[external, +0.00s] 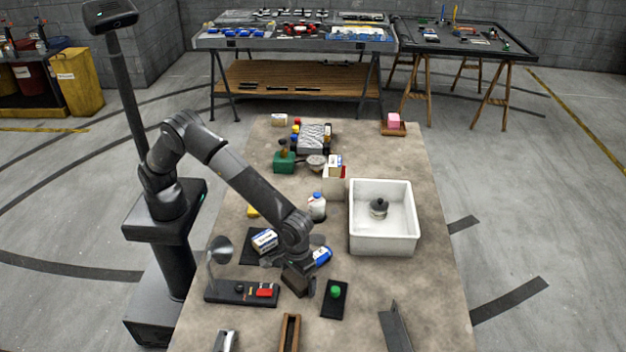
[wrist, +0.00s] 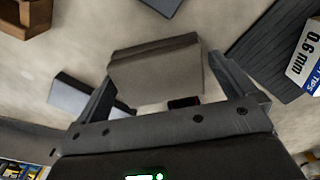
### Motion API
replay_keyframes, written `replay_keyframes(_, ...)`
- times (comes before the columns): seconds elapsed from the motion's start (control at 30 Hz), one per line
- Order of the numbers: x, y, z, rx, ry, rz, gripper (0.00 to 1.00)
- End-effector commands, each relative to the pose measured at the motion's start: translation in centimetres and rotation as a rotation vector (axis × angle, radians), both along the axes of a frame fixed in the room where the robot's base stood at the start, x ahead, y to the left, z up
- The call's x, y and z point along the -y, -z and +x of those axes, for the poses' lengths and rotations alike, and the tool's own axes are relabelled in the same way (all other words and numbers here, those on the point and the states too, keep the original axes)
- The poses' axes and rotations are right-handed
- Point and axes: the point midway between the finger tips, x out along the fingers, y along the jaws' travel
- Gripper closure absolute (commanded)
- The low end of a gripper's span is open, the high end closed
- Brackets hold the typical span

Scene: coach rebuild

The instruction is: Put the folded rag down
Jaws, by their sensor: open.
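The folded rag (wrist: 155,72) is a grey-brown, block-like bundle between my fingers in the wrist view. In the external view a dark brown piece of it (external: 297,283) shows low under my gripper (external: 292,266), close to the tabletop. My gripper is open, with one finger on each side of the rag in the wrist view (wrist: 163,78). A gap shows at the right finger; contact at the left finger is unclear. The rag's underside is hidden, so I cannot tell for certain whether it rests on the table.
A black base with a red block (external: 264,291) stands left of my gripper, and a dark plate with a green knob (external: 335,292) right. A blue-and-white can (external: 322,256) and a box (external: 264,240) are close behind. A white basin (external: 356,243) stands farther right.

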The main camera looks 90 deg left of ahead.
Motion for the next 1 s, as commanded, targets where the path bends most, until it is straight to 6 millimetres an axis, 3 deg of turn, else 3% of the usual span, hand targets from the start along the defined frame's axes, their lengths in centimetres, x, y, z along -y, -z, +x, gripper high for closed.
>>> replay_keyframes(0.27, 0.0, -1.5, 0.1, 0.003, 0.0, -0.001, 0.0)
replay_keyframes(0.7, 0.0, -10.3, 0.0, 0.003, 0.001, -0.001, 0.0)
replay_keyframes(0.9, -0.1, -12.2, 0.0, 0.002, 0.001, -0.002, 0.0)
replay_keyframes(1.0, -1.4, -13.4, -0.1, 0.009, 0.012, -0.01, 0.0)
